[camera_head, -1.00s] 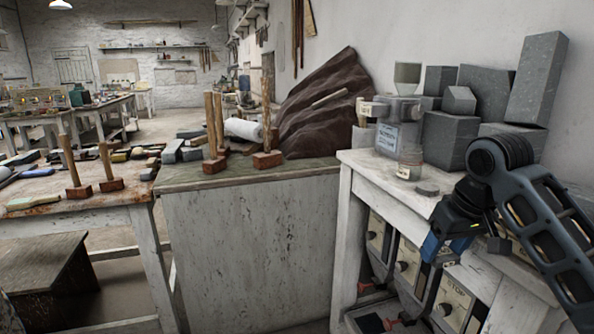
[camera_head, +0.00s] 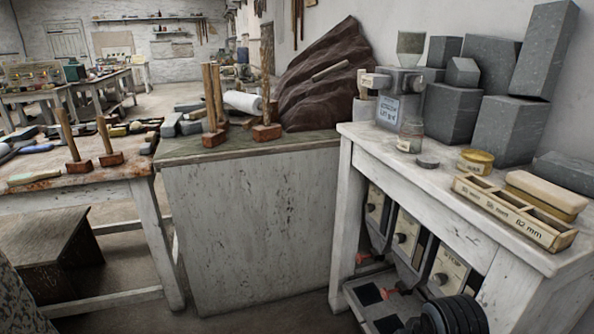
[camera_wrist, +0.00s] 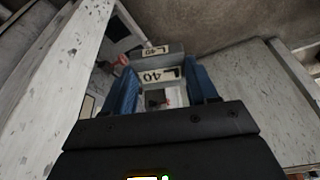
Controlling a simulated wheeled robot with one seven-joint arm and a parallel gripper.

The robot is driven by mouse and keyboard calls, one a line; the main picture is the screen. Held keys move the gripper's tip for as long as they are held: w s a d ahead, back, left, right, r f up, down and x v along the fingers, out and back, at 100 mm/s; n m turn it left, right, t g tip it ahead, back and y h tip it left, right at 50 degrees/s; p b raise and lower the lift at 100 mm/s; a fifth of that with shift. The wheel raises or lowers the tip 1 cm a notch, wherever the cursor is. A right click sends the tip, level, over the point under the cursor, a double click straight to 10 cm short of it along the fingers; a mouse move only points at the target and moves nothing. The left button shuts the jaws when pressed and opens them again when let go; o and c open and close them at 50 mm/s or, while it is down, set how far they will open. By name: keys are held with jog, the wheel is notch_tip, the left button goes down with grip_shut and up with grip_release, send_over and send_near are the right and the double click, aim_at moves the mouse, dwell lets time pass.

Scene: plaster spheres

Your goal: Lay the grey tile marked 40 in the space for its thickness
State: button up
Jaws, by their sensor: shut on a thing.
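The grey tile marked 40 (camera_wrist: 160,62) is between the blue fingers of my gripper (camera_wrist: 163,82) in the wrist view. Two pale labels reading 40 show on it. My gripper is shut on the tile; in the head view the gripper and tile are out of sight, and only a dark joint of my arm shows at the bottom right. A wooden rack with compartments (camera_head: 508,213) stands at the front edge of the white bench (camera_head: 385,155). Its front has several mm labels; the rightmost seems to read 82 mm, the others are small.
A cream block (camera_head: 545,192) lies behind the rack, near a yellow tin (camera_head: 476,160). A glass jar (camera_head: 411,135), a small grey disc (camera_head: 428,161) and large grey blocks (camera_head: 452,112) stand on the bench. Dark-fronted bins and an open tray (camera_head: 362,297) are below.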

jog(key=s+f, duration=0.4)
jog(key=f, duration=0.1)
jog(key=shift+s, duration=0.15)
jog(key=shift+a+f, duration=0.1)
jog(key=shift+a, duration=0.05)
dwell(0.6)
dwell(0.4)
